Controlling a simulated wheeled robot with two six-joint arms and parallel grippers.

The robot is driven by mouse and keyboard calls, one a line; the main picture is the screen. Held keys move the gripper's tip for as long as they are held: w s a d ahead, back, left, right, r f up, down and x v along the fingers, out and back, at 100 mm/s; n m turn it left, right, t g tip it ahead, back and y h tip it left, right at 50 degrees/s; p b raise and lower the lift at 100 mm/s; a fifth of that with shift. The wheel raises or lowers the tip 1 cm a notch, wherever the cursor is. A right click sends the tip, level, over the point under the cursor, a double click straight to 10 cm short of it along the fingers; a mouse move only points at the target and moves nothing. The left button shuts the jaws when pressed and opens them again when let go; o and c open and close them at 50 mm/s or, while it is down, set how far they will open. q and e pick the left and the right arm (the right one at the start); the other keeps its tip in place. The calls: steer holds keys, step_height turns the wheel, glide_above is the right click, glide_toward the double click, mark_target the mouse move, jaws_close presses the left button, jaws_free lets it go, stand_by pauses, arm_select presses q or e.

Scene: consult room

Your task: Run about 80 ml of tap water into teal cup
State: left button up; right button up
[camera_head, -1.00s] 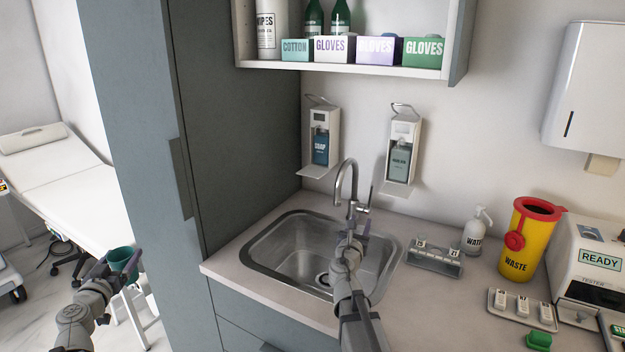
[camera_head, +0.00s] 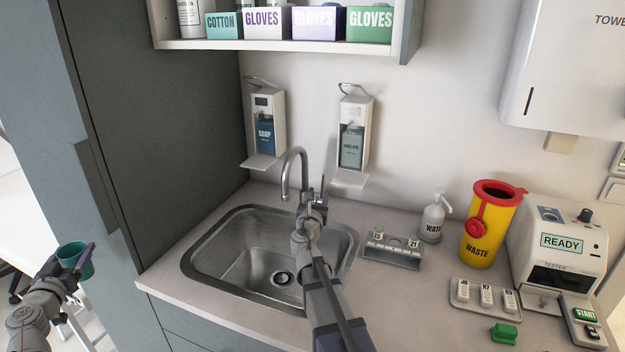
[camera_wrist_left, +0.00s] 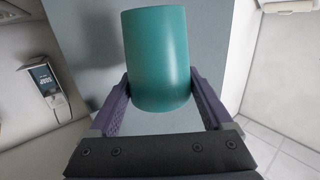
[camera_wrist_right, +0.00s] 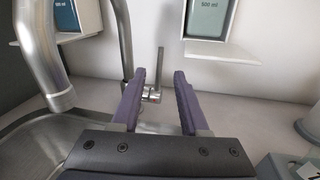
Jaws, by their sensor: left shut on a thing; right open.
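The teal cup (camera_head: 75,258) is held upright by my left gripper (camera_head: 74,266), out to the left of the counter in the head view. In the left wrist view the cup (camera_wrist_left: 160,62) sits between the two purple fingers. The steel tap (camera_head: 288,172) arches over the sink (camera_head: 197,262); no water shows running from it. My right gripper (camera_head: 314,192) is open and empty near the tap's base and lever. In the right wrist view the lever (camera_wrist_right: 160,68) stands upright just beyond and between the open fingers, and the spout (camera_wrist_right: 42,55) is at the left.
A tall grey cabinet (camera_head: 150,100) stands between the cup and the sink's back. Soap (camera_head: 265,135) and a second dispenser (camera_head: 352,145) hang behind the tap.

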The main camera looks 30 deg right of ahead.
mark_target(323, 180)
steer(key=x, duration=1)
steer(key=shift+w+d, duration=0.1)
steer(key=shift+d, duration=0.1)
jaws_close()
stand_by(1.0)
